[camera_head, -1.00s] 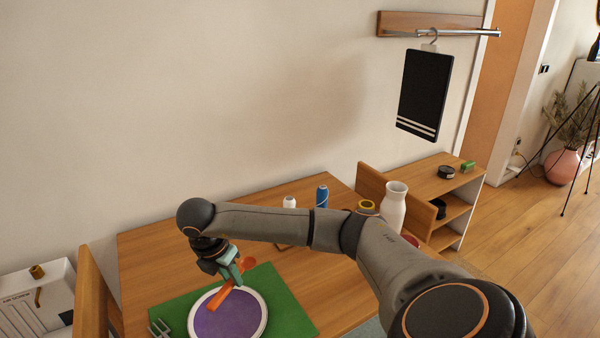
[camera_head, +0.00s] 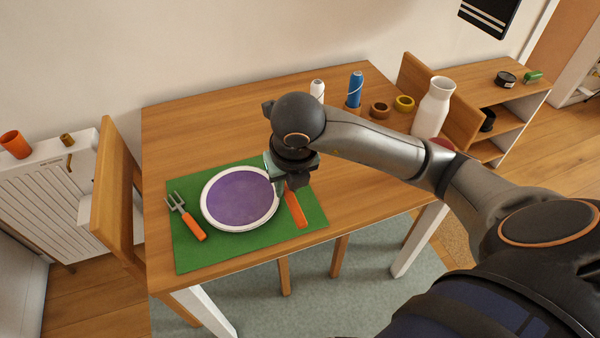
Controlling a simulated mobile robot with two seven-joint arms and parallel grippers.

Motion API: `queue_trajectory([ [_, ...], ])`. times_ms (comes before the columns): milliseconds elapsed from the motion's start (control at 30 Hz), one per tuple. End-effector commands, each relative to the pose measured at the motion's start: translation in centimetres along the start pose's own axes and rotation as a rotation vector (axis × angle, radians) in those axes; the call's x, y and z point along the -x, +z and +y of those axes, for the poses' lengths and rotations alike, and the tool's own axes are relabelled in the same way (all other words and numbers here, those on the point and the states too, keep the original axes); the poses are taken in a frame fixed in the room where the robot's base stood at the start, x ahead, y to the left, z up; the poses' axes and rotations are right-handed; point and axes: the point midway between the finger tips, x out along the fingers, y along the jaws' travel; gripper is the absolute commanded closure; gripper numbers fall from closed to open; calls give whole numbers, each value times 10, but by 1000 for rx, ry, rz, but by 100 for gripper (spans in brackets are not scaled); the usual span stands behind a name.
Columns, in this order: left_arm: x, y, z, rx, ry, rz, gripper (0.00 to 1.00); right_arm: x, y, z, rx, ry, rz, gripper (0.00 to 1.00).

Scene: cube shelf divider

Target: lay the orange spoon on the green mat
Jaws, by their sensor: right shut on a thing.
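The orange spoon (camera_head: 296,210) is at the right side of the green mat (camera_head: 194,256), right of the plate. Its handle end shows over the mat; the rest is hidden by my right gripper (camera_head: 282,190). My right gripper is shut on the spoon. I cannot tell whether the spoon touches the mat. A white-rimmed plate with a purple centre (camera_head: 240,198) lies on the mat. A fork with an orange handle (camera_head: 187,215) lies left of the plate. My left gripper is not in view.
The wooden table (camera_head: 200,125) is bare behind the mat. Spools of white (camera_head: 317,90) and blue (camera_head: 355,90) thread, tape rolls (camera_head: 404,103) and a white vase (camera_head: 434,108) stand at the back right. Chairs (camera_head: 118,190) flank the table.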

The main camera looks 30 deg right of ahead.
Motion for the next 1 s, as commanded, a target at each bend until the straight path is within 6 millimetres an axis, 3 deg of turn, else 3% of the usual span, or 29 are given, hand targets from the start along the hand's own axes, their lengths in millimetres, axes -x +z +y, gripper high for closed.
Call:
queue_trajectory([
  [267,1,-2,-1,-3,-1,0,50,-47,52,-32,-10,-6,3,100],
  [433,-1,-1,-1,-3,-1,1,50,-86,66,-42,-7,-4,4,100],
  [800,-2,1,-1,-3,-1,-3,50,-118,78,-51,-4,-3,2,100],
  [1000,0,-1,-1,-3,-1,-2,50,-143,70,-50,-4,-2,3,100],
])
